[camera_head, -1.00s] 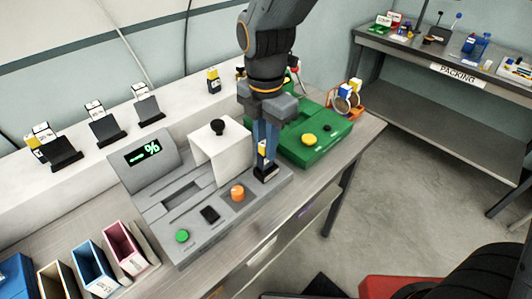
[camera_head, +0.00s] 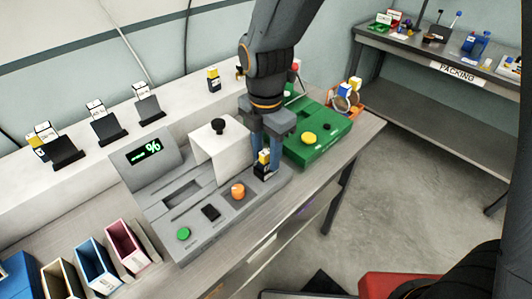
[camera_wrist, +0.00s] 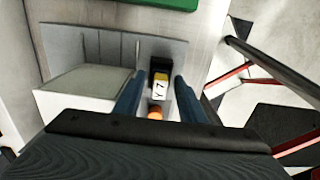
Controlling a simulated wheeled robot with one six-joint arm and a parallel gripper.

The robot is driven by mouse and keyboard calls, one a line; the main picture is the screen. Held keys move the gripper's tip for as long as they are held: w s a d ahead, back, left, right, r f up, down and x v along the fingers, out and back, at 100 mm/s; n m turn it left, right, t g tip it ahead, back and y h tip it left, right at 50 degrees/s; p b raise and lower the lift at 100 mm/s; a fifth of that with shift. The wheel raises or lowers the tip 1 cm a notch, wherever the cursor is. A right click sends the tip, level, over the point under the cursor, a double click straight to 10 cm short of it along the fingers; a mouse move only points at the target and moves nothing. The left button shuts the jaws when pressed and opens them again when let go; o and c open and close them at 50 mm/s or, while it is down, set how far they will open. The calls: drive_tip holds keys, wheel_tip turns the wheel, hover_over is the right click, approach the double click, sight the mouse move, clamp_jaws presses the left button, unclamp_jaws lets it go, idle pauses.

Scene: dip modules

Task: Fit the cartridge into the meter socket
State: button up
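The cartridge (camera_head: 263,157), with a white label and yellow and black parts, stands at the right end of the grey meter (camera_head: 215,228). In the wrist view the cartridge (camera_wrist: 160,91) shows its label towards me. My gripper (camera_head: 267,165) is lowered around it, one blue finger on each side. The wrist view shows small gaps between my gripper's fingers (camera_wrist: 158,92) and the cartridge, so my gripper looks open. The meter has a lit green display (camera_head: 143,153), a long recess (camera_head: 182,193) and a white hood (camera_head: 212,158). I cannot tell which opening is the socket.
An orange knob (camera_head: 238,191) and a green button (camera_head: 183,233) are on the meter's front. A green device (camera_head: 318,145) stands close to the right. Open bins (camera_head: 125,245) stand at lower left. More cartridges stand on the back ledge (camera_head: 185,112).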

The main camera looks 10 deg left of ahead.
wheel_tip(320, 180, up, 12)
drive_tip(key=b, duration=0.3)
drive_tip(key=d+f+m, duration=0.4)
drive_tip(key=d+m, duration=0.4)
drive_tip(key=m, duration=0.1)
drive_tip(key=s+d+f+m+t, duration=0.1)
drive_tip(key=d+f+m, duration=0.3)
drive_tip(key=d+m, duration=0.4)
drive_tip(key=s+d+f+m, duration=0.1)
drive_tip(key=d+f+m, duration=0.3)
drive_tip(key=d+m, duration=0.4)
drive_tip(key=m, duration=0.3)
drive_tip(key=shift+s, duration=0.25)
drive_tip(key=shift+c, duration=0.7)
